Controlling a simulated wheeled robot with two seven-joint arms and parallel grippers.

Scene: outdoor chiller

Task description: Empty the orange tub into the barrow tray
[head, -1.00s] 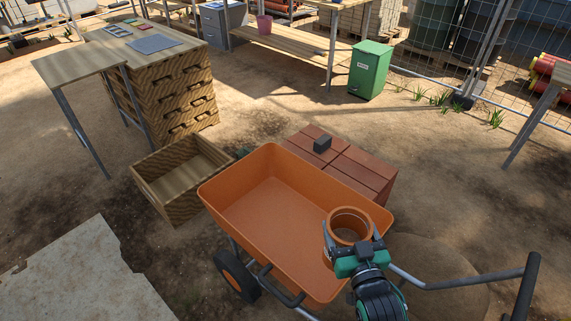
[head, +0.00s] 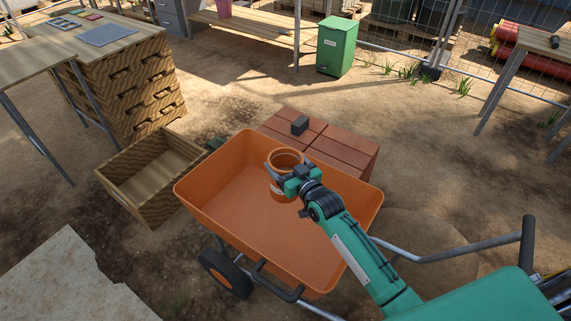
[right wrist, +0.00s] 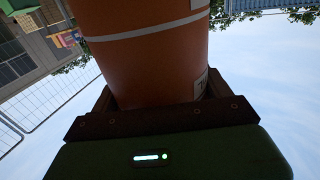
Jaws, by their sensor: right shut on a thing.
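The orange tub (head: 284,155) is upright or nearly so in the head view, with its round open mouth facing up. What it holds inside is not clear to see. My right gripper (head: 284,180) is shut on the tub's near side. The tub also fills the upper middle of the right wrist view (right wrist: 145,60), held between the jaws. The orange barrow tray (head: 245,230) lies below the tub, and its visible floor looks bare. The tub appears over the tray's far middle part; its exact height above it cannot be told. My left gripper is not in view.
An open wooden crate (head: 150,180) is at left. The barrow's handle (head: 450,250) reaches right. A green bin (head: 337,48) stands farther back.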

